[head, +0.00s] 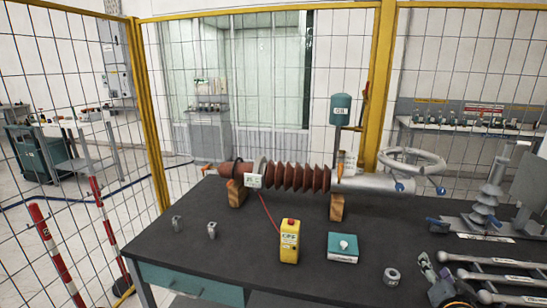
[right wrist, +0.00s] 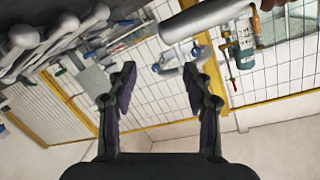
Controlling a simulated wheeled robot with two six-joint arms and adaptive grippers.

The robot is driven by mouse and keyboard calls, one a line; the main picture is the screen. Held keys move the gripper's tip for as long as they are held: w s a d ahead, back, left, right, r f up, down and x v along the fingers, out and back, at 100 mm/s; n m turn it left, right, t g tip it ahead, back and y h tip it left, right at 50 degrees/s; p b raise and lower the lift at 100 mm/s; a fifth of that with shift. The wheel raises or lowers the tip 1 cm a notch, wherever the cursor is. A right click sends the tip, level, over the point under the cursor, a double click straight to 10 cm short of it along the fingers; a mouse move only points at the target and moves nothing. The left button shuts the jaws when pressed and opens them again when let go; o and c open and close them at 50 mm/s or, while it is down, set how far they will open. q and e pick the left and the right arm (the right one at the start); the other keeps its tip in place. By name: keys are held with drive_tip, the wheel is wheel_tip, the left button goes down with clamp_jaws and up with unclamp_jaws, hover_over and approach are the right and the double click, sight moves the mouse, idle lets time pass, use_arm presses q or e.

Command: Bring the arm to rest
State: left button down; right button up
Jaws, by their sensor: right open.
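My right gripper (head: 436,268) is at the lower right of the head view, by the table's (head: 200,258) right part. In the right wrist view the right gripper (right wrist: 159,82) has its two fingers apart, with nothing between them. The brown ribbed bushing (head: 295,178) lies across two wooden blocks (head: 337,207), away from the gripper. Its grey end (head: 375,184) shows on the right. My left gripper is not in view.
A yellow box (head: 289,242), a teal box (head: 343,248) and a small metal ring (head: 391,277) stand left of the gripper. Metal rods (head: 500,262) and a grey insulator stand (head: 484,208) are at the right. Yellow-framed mesh fencing (head: 150,110) surrounds the table. The table's front left is mostly clear.

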drive_tip(key=s+a+f+n+g, duration=0.45)
drive_tip(key=s+f+g, duration=0.25)
drive_tip(key=s+f, duration=0.6)
drive_tip(key=s+a+f+n+g+y, duration=0.4)
drive_tip(key=s+a+f+n, duration=0.15)
drive_tip(key=s+a, duration=0.5)
wheel_tip(320, 180, down, 28)
drive_tip(key=s+d+g, duration=0.1)
drive_tip(key=s+g, duration=0.1)
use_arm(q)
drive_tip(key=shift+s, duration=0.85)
use_arm(e)
drive_tip(key=s+d+f, duration=0.1)
drive_tip(key=s+f, duration=1.4)
drive_tip(key=s, duration=0.3)
drive_tip(key=shift+f+g+y, duration=0.3)
drive_tip(key=shift+f+g, duration=0.05)
drive_tip(key=shift+g, duration=0.05)
drive_tip(key=shift+d, duration=0.1)
